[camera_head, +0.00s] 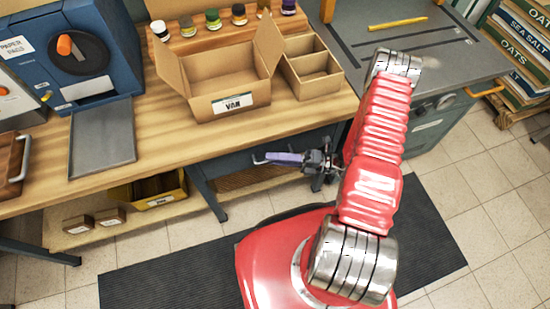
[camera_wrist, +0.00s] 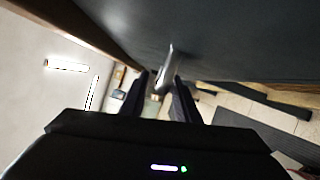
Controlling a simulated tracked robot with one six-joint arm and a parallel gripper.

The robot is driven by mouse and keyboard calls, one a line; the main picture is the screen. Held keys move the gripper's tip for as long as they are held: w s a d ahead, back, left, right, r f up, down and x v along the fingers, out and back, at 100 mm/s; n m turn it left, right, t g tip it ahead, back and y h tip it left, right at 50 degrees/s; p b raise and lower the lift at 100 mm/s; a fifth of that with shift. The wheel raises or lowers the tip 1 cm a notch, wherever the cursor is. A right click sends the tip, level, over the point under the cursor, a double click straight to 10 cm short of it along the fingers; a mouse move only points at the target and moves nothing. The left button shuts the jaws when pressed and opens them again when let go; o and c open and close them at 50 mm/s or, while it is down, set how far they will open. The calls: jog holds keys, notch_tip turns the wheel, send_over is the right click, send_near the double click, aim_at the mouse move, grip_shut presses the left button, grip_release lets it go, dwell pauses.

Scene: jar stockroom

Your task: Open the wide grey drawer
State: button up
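The wide grey drawer's front (camera_head: 225,168) shows as a slate-grey panel under the wooden bench's front edge, partly hidden by the bench top and my gripper. In the wrist view, a large dark grey surface (camera_wrist: 235,40), which looks like this front, fills the top. A pale metal handle (camera_wrist: 171,62) stands out from it, near and in line with the gap between my fingertips. My gripper (camera_head: 268,158) points left along the bench front. In the wrist view my gripper (camera_wrist: 163,80) has its two dark fingers apart, with a gap between them. Contact with the handle cannot be told.
An open cardboard box (camera_head: 220,85), a divided box (camera_head: 312,68) and a blue machine (camera_head: 75,55) stand on the bench. A yellow bin (camera_head: 155,190) sits on the lower shelf. A grey workbench (camera_head: 455,55) is at right. The dark floor mat (camera_head: 160,272) is clear at left.

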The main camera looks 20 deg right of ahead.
jog(key=shift+c, duration=0.6)
grip_shut()
jog(key=shift+f, duration=0.1)
